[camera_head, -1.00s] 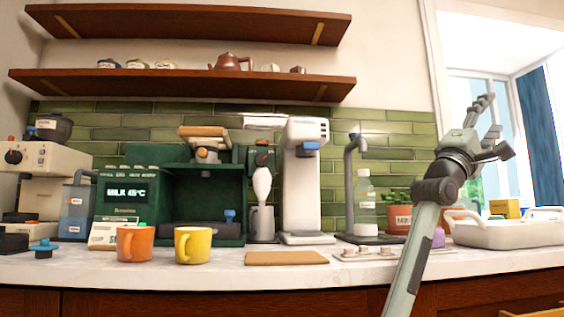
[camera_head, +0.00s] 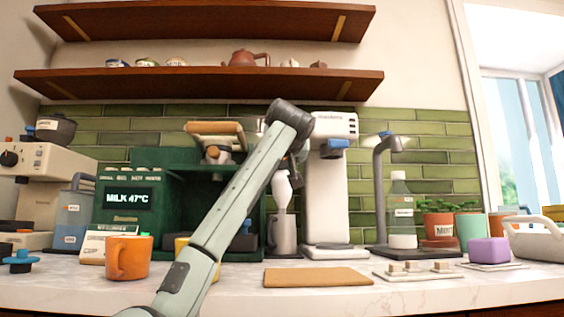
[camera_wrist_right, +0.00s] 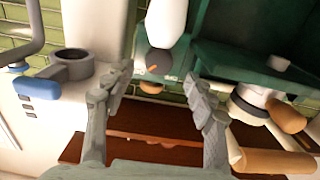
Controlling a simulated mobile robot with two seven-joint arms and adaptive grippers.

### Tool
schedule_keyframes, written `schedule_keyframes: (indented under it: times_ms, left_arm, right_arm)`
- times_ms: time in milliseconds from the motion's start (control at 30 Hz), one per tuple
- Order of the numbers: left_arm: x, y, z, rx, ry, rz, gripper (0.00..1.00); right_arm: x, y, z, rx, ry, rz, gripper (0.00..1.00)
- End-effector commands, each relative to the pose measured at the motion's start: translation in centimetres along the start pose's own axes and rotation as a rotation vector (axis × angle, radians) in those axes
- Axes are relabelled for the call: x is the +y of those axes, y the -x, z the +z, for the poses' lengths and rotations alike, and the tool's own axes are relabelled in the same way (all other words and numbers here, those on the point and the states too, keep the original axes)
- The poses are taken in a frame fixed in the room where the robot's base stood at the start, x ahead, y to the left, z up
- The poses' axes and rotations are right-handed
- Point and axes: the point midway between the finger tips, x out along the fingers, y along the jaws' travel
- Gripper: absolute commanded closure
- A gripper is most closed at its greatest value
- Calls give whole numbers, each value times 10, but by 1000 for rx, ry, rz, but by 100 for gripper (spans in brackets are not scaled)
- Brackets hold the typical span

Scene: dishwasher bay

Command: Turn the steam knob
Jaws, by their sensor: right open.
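The steam knob (camera_wrist_right: 157,62), a dark round knob with an orange mark, shows in the right wrist view on the side part of the green coffee machine (camera_head: 125,212). In the head view my right arm hides the knob. My right gripper (camera_wrist_right: 156,75) is open and empty, its two fingers spread on either side of the knob in the wrist picture. I cannot tell whether they touch it. In the head view the arm's wrist hides most of this gripper. A white wand-like piece (camera_head: 282,190) hangs below, over a metal pitcher (camera_head: 284,236). My left gripper is out of view.
A white dispenser (camera_head: 331,190) stands close right of the gripper. A portafilter (camera_wrist_right: 262,110) with a wooden handle is on the other side. A brown mat (camera_head: 318,277) lies on the counter.

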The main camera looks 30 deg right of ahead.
Motion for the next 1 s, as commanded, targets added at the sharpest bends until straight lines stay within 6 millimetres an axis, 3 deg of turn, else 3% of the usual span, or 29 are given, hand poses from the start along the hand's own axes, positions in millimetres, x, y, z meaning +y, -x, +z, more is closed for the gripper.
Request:
schedule_keyframes:
  times_ms: [300, 667, 1000]
  left_arm:
    - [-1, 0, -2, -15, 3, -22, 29]
    - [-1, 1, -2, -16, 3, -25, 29]
    - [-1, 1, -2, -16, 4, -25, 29]
  right_arm:
    - [1, -43, -1, -1, 3, 2, 44]
    - [1, -49, 0, 0, 3, 3, 46]
    - [2, -49, 0, 0, 3, 4, 88]
